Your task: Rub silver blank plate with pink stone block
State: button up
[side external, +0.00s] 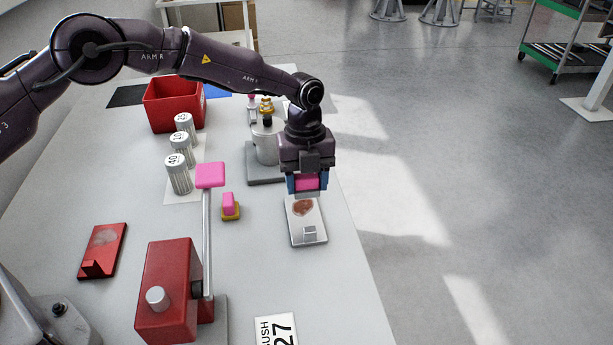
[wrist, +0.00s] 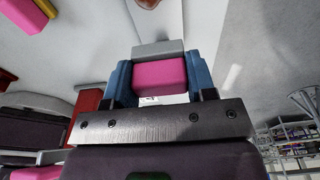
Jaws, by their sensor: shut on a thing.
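The silver blank plate (side external: 311,220) lies near the table's right edge in the side external view. It has a reddish-brown stain (side external: 302,208) on its far half and a small raised square near its front end. My gripper (side external: 307,183) points down over the plate's far end. Its blue fingers are shut on the pink stone block (side external: 308,183), which has a pale grey layer on it. The block also shows between the fingers in the wrist view (wrist: 160,75). I cannot tell whether the block touches the plate.
A smaller pink block on a yellow base (side external: 230,207) stands left of the plate. A red box (side external: 166,290) and a pink-topped rod (side external: 210,176) stand nearer. Several numbered cylinders (side external: 179,174), a grey canister (side external: 266,145) and a red bin (side external: 173,105) stand behind.

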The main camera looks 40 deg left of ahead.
aim_at(305, 221)
jog(key=shift+f, duration=3.55)
jog(key=shift+w+a+f, duration=0.3)
jog(key=shift+w+a, duration=0.2)
jog(key=shift+c, duration=0.4)
jog(key=shift+w+a, duration=1.85)
jog(key=shift+w, duration=0.05)
jog(key=shift+s+d, duration=2.4)
jog(key=shift+s, duration=0.1)
jog(key=shift+w+a, duration=0.1)
jog(key=shift+a, duration=0.3)
jog(key=shift+w+a, duration=2.2)
jog(key=shift+w, duration=0.05)
jog(key=shift+s+d, duration=2.4)
jog(key=shift+r, duration=4.15)
